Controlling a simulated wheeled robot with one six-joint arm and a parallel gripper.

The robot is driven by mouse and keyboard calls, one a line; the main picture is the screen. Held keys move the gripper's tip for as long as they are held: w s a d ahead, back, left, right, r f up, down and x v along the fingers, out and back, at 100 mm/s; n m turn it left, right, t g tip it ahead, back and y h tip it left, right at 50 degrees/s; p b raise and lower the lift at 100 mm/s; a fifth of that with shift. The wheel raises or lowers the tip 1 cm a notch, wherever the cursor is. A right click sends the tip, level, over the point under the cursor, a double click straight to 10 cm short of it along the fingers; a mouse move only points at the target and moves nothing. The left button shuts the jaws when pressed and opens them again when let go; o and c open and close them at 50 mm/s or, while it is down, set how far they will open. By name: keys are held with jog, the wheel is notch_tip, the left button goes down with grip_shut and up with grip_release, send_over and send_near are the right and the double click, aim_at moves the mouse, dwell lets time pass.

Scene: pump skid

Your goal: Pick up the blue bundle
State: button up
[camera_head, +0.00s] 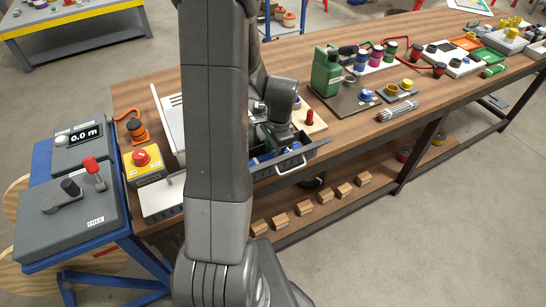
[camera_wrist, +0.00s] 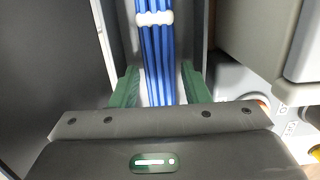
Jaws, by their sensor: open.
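The blue bundle (camera_wrist: 156,50) is a set of thin blue rods held by white bands. In the wrist view it runs up the middle, inside a narrow grey-walled space. My gripper (camera_wrist: 161,88) is open, with one green finger on each side of the bundle. I cannot tell whether either finger touches it. In the head view, parts of the blue bundle (camera_head: 262,157) show in an open grey drawer (camera_head: 318,150) at the bench front. My wrist is over the drawer, and my arm hides much of it.
A yellow box with a red button (camera_head: 141,158) stands left of my arm. Wooden blocks (camera_head: 325,196) lie on the shelf below.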

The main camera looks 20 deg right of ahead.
jog(key=shift+c, duration=0.2)
jog(key=c, duration=0.6)
